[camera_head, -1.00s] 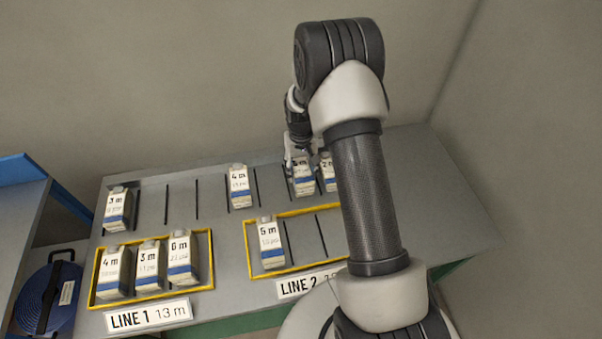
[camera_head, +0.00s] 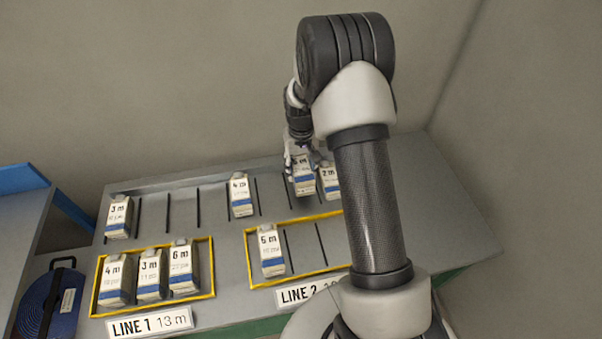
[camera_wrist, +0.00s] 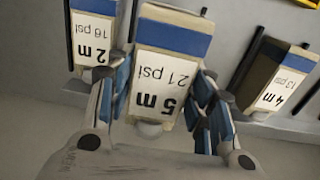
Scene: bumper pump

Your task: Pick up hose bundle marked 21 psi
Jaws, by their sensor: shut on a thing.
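The hose bundle marked 5 m, 21 psi (camera_wrist: 168,65) is a cream block with a blue band, seen upside down in the middle of the wrist view. My gripper (camera_wrist: 165,115) has its fingers on both sides of it and is shut on it. In the head view the bundle (camera_head: 304,182) is at the back right of the grey bench, with my gripper (camera_head: 301,155) at its top. My wrist partly covers its upper part there. It looks slightly raised beside its neighbour, but I cannot tell whether it is clear of the bench.
The 2 m, 16 psi bundle (camera_wrist: 92,35) stands close beside it. The 4 m, 13 psi bundle (camera_wrist: 277,75) is a little apart on the other side. Yellow frames for LINE 1 (camera_head: 212,262) and LINE 2 (camera_head: 300,279) hold bundles in front. Thin dark dividers mark the back row.

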